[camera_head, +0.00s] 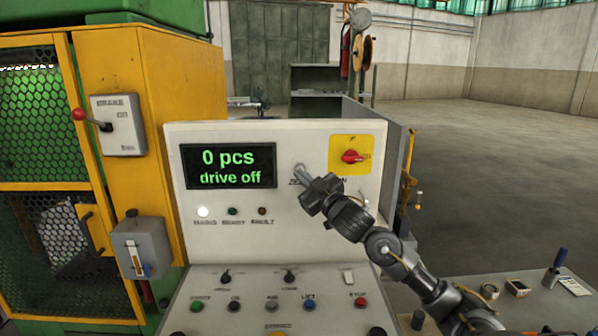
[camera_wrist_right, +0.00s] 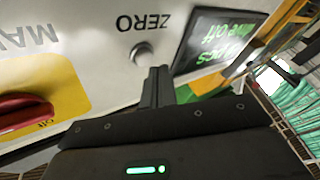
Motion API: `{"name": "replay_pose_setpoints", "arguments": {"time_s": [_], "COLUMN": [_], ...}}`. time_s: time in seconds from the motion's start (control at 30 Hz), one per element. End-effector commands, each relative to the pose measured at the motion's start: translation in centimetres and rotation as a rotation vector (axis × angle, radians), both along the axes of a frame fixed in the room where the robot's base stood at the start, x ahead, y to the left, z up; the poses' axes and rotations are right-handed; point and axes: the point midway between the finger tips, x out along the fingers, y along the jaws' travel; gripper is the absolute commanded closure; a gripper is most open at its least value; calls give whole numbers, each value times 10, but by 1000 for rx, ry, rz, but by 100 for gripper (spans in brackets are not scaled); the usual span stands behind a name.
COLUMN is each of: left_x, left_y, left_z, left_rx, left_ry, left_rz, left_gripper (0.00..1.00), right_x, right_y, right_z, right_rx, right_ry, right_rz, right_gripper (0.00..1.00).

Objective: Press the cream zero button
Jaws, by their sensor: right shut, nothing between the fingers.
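The cream zero button (camera_wrist_right: 141,52) is a small round knob in the right wrist view, just below the upside-down word ZERO. In the head view the button (camera_head: 299,168) shows on the upright panel (camera_head: 225,240), between the display and the yellow switch plate. My right gripper (camera_wrist_right: 159,70) is shut and empty. Its fingertips are close beside the button in the wrist view; I cannot tell whether they touch. In the head view the right gripper (camera_head: 303,180) partly covers the ZERO label. My left gripper is not in view.
The display (camera_head: 228,166) reads "0 pcs" and "drive off". A red rotary switch (camera_head: 351,157) sits on a yellow plate to the button's right. Indicator lamps are below the display. The sloped desk below carries several buttons and knobs, including a red STOP button (camera_head: 361,302).

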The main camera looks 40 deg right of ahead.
Motion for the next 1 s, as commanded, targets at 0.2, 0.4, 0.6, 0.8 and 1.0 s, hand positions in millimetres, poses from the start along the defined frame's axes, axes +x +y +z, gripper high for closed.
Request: {"name": "replay_pose_setpoints", "arguments": {"time_s": [0.2,0.4,0.6,0.8,1.0], "left_x": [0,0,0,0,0], "left_y": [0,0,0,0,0], "left_z": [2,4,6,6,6], "left_rx": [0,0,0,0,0], "left_ry": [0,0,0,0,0], "left_rz": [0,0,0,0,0], "left_gripper": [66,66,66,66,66], "right_x": [-9,-25,-37,-40,-40], "right_y": [8,20,29,30,30], "right_z": [0,0,0,0,0], "right_rx": [-1,-1,1,0,0], "right_ry": [0,1,0,0,0], "right_rz": [2,2,2,0,0], "right_gripper": [100,100,100,100,100]}}
